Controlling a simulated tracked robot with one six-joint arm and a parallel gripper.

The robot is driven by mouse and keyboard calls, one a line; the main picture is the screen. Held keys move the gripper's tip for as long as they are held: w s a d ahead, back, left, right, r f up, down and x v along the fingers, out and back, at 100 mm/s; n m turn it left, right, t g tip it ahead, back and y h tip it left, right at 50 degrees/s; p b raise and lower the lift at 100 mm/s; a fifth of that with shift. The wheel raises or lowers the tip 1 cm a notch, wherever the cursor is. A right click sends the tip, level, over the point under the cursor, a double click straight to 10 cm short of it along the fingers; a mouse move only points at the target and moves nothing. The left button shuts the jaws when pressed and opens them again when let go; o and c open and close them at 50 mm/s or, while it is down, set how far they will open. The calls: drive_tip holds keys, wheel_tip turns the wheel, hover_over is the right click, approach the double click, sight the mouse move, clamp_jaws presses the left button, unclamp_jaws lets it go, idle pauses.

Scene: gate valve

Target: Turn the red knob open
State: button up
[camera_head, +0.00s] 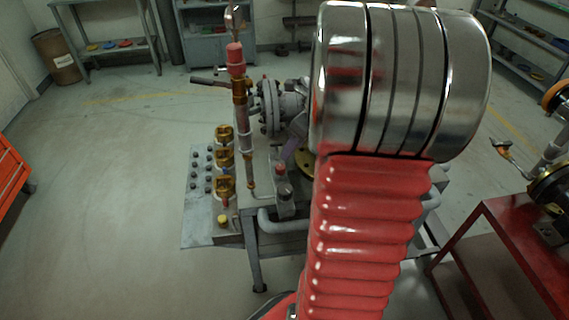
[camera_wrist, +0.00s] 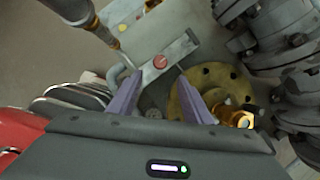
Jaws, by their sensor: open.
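The red knob (camera_wrist: 160,62) is a small round cap on a grey metal bar (camera_wrist: 176,50) in the wrist view. In the head view the knob (camera_head: 281,169) shows left of my arm, on the small grey block. My gripper (camera_wrist: 159,77) is open, its two purple fingers pointing toward the bar. In the wrist view the knob appears between and just beyond the fingertips, with nothing held. I cannot tell the remaining distance in depth. In the head view only a purple finger (camera_head: 290,150) shows; my arm hides the rest.
A brass-coloured flange (camera_wrist: 207,88) lies beside the right finger. Grey flanged valves (camera_wrist: 285,45) crowd the right of the wrist view. A vertical pipe with a red fitting (camera_head: 236,58) and brass valves (camera_head: 224,160) stand left of the knob. Floor at left is clear.

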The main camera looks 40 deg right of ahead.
sight(281, 167)
drive_tip(key=x, duration=1.1)
drive_tip(key=shift+f, duration=0.15)
drive_tip(key=shift+c, duration=0.2)
